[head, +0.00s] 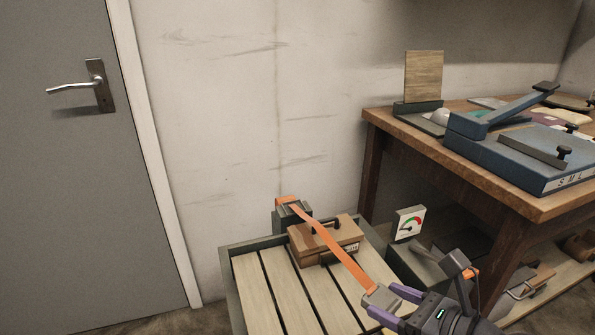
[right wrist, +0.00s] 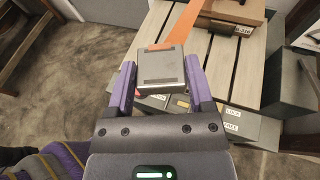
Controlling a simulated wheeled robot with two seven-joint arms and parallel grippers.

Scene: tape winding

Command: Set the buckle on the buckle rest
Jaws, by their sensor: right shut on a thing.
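The buckle (head: 380,297) is a grey metal block at the near end of an orange strap (head: 335,252). My right gripper (head: 384,301), with purple fingers, is shut on it. In the right wrist view the buckle (right wrist: 162,70) sits between the two fingers (right wrist: 160,78), above the edge of the slatted deck. The strap runs from it over a brown case (head: 322,240) to a dark block (head: 293,217) at the deck's far edge. I cannot tell for sure which thing is the buckle rest. My left gripper is not in view.
The slatted deck (head: 262,295) has bare boards left of the strap. Labels "LOCK" and "FREE" (right wrist: 231,120) show near the deck edge. A wooden workbench (head: 430,147) stands at right, a door at left.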

